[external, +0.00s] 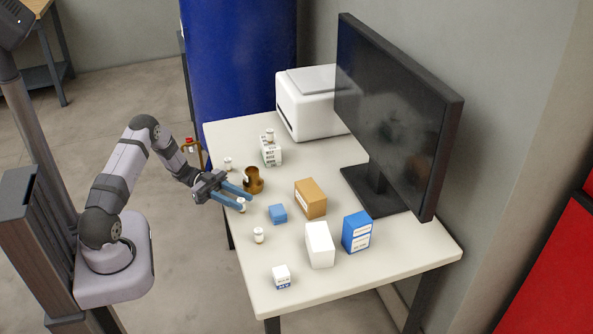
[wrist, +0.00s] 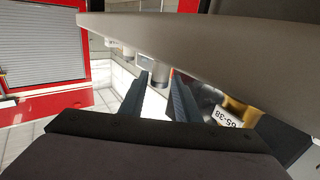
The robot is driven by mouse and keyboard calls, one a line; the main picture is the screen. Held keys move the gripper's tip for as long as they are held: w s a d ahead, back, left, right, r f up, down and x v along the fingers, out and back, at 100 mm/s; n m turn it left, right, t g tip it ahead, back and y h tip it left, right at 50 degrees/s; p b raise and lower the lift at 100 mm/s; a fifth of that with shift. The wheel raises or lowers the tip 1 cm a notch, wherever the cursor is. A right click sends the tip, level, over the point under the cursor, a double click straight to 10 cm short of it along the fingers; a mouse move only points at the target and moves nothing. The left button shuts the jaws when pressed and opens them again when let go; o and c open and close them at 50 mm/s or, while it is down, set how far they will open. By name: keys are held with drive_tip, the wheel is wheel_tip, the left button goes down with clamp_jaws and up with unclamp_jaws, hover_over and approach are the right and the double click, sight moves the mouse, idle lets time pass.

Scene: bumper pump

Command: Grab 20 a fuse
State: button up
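Several small white cylinders with caps stand on the table, and they look like fuses. One cylinder (external: 241,205) is at my gripper (external: 245,200), and others are the near cylinder (external: 258,235), the far-left cylinder (external: 228,164) and one (external: 270,135) at the carton. Their ratings are too small to read, so I cannot tell which is 20 A. My gripper's blue fingers are low over the table's left side, spread apart. In the wrist view, a pale cylinder (wrist: 161,76) shows between the open fingers (wrist: 160,92), near their tips; contact is not clear.
A brown mug (external: 254,181) stands close beside the fingers. A blue block (external: 277,214), brown box (external: 311,198), white box (external: 319,245), blue box (external: 357,232) and small white box (external: 282,277) stand right and nearer. A monitor (external: 393,110) and white printer (external: 308,103) stand behind.

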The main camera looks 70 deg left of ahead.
sight(243, 204)
drive_tip(key=shift+f+p+x, duration=0.2)
drive_tip(key=shift+p+x, duration=0.45)
drive_tip(key=shift+x, duration=1.85)
drive_tip(key=shift+s, duration=0.1)
clamp_jaws()
